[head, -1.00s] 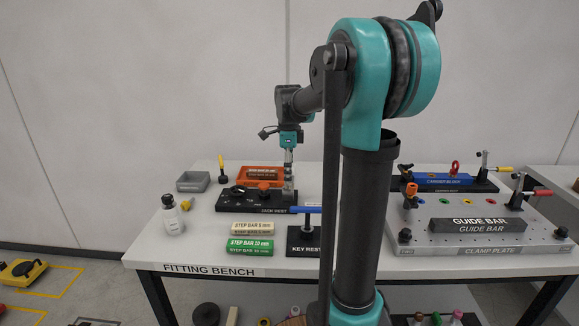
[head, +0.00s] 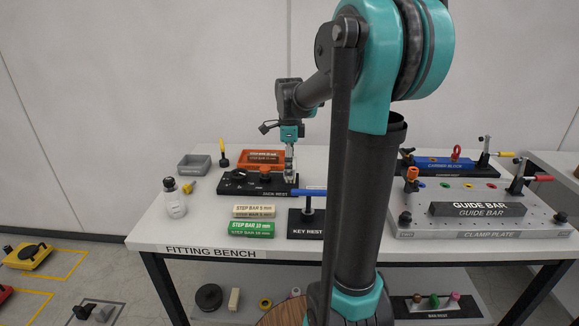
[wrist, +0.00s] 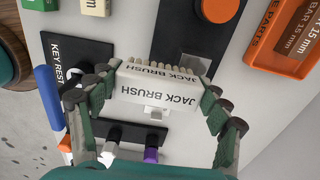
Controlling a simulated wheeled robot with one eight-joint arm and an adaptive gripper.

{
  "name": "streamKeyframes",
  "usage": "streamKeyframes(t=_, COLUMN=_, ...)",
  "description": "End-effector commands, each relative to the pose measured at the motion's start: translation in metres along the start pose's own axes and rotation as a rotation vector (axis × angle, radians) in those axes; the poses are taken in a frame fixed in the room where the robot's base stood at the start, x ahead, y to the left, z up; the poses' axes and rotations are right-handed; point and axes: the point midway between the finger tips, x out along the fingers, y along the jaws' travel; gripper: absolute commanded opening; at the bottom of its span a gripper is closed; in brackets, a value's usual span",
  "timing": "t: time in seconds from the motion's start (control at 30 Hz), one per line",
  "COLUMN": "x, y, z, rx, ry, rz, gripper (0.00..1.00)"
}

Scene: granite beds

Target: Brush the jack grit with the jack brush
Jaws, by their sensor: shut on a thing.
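The jack brush (wrist: 158,90) is a pale block with a row of bristles along one edge and its name printed on it. My gripper (wrist: 155,100) is shut on it, with a green-padded finger at each end. In the head view my gripper (head: 290,172) is at the right end of the black jack nest (head: 235,190), and the brush is too small to make out clearly. I cannot tell whether that patch is the jack grit.
The key rest (head: 304,230) with its blue-handled key stands in front of the nest. Cream (head: 254,211) and green (head: 250,230) step bars lie left of it. An orange parts tray (head: 262,156) is behind. The clamp plate (head: 490,236) fills the right side.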

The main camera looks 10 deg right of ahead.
Motion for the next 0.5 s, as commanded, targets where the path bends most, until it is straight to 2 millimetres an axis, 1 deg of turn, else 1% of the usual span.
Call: streamKeyframes(t=0.5, x=0.0071, y=-0.0002, z=0.0001, rx=0.0, ry=0.0, rz=0.0, gripper=0.45)
